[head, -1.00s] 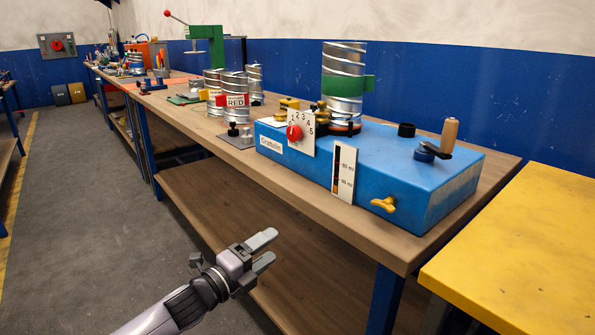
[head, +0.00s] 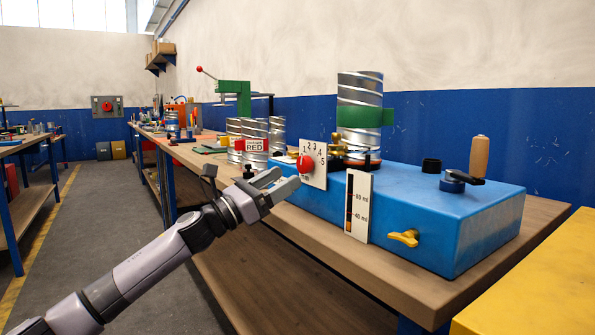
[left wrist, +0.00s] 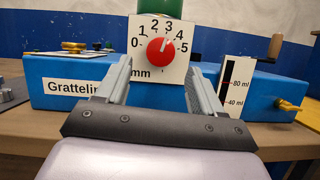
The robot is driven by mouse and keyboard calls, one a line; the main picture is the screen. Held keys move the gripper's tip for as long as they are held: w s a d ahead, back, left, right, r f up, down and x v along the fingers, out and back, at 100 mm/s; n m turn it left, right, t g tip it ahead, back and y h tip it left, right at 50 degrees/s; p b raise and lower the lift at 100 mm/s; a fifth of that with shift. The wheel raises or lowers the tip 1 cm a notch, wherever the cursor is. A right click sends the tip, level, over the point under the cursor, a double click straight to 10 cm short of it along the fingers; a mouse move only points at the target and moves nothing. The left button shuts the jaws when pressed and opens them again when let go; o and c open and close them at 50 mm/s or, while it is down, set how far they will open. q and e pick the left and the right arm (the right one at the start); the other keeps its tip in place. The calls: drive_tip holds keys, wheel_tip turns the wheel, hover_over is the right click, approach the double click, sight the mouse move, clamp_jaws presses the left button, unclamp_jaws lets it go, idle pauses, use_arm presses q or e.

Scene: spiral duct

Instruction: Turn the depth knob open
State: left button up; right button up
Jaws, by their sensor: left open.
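The depth knob is a red round knob (head: 305,164) on a white dial plate (head: 318,157) marked 0 to 5 and mm, on the front of the blue machine (head: 446,225). In the left wrist view the knob (left wrist: 161,50) has its pointer near 3. My left gripper (head: 279,184) is open just in front of and slightly below the knob in the head view. In the left wrist view its fingers (left wrist: 157,88) stand to either side below the knob, apart from it. My right gripper is out of view.
A yellow wing handle (head: 404,238) and a ml gauge (head: 358,206) sit on the machine's front. A spiral duct (head: 360,115) with a green band stands behind the dial. The wooden bench (head: 480,277) bears the machine; a yellow surface (head: 535,300) is at right.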

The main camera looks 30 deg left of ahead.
sight(301, 169)
use_arm(q)
drive_tip(key=shift+p+x, duration=0.45)
drive_tip(key=shift+x, duration=1.8)
drive_tip(key=shift+w, duration=0.1)
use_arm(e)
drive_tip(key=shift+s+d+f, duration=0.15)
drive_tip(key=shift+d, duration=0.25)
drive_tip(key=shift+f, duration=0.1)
use_arm(q)
drive_tip(key=c, duration=1.1)
drive_tip(key=shift+o, duration=0.2)
